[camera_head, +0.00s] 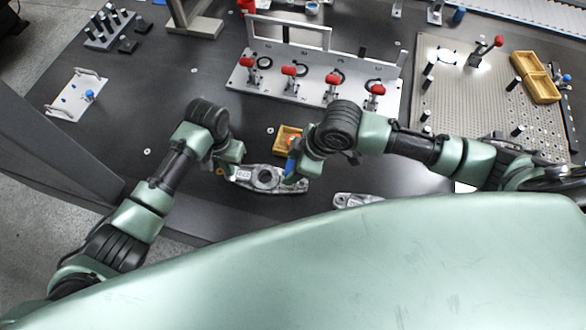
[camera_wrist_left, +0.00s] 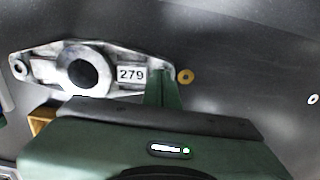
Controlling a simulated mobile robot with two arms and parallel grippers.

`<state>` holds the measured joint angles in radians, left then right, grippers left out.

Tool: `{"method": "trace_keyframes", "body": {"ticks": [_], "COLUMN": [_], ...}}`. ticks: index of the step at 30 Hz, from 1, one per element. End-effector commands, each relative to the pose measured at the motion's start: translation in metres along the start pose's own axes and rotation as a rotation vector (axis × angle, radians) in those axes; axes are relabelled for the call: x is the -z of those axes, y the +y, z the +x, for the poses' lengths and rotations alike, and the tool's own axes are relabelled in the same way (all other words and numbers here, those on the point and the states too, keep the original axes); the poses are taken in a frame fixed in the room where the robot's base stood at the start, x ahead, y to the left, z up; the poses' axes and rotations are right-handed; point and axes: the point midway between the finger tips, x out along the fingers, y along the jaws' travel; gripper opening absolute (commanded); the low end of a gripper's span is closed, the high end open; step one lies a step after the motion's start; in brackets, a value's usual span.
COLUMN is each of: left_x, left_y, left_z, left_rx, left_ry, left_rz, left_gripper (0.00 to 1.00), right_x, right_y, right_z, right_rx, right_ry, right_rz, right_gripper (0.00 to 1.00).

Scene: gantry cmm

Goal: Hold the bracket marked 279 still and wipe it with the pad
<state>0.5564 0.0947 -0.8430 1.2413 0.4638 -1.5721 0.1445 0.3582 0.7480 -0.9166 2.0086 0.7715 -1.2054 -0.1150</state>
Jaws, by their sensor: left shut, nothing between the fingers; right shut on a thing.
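The grey metal bracket marked 279 (camera_head: 265,179) lies flat on the dark table. Its white label 279 (camera_wrist_left: 131,74) and large round hole show in the left wrist view. My left gripper (camera_head: 227,172) is shut and empty at the label end of the bracket. In the left wrist view its green finger (camera_wrist_left: 163,88) overlaps that end; I cannot tell whether it touches. My right gripper (camera_head: 292,175) is shut on a blue piece, likely the pad (camera_head: 291,166), at the bracket's other end. Whether the pad touches the bracket is unclear.
A yellow bin (camera_head: 283,134) with something orange stands just behind the bracket. A second bracket (camera_head: 352,199) lies to the right, partly hidden by my body. A fixture plate with red-handled clamps (camera_head: 313,92) stands farther back. A brass-coloured ring (camera_wrist_left: 186,76) lies beside the label end.

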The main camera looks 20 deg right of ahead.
Motion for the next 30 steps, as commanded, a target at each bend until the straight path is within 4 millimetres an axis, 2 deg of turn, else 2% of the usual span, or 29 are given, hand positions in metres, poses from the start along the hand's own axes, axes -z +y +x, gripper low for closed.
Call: {"method": "trace_keyframes", "body": {"ticks": [1, 10, 30], "left_x": [-0.005, -0.005, -0.001], "left_y": [0.002, 0.002, 0.001], "left_z": [0.006, 0.002, -0.053], "left_rx": [-0.004, -0.004, -0.001], "left_ry": [-0.012, -0.012, -0.002], "left_rz": [0.000, -0.001, 0.000], "left_gripper": [0.00, 0.00, 0.00], "right_x": [0.000, 0.002, 0.023], "right_y": [0.000, 0.000, 0.000], "right_z": [0.001, -0.004, -0.054], "right_rx": [0.000, -0.001, 0.000], "right_ry": [0.000, 0.001, 0.001], "right_rz": [0.000, 0.000, 0.000], "right_gripper": [0.14, 0.14, 0.14]}}
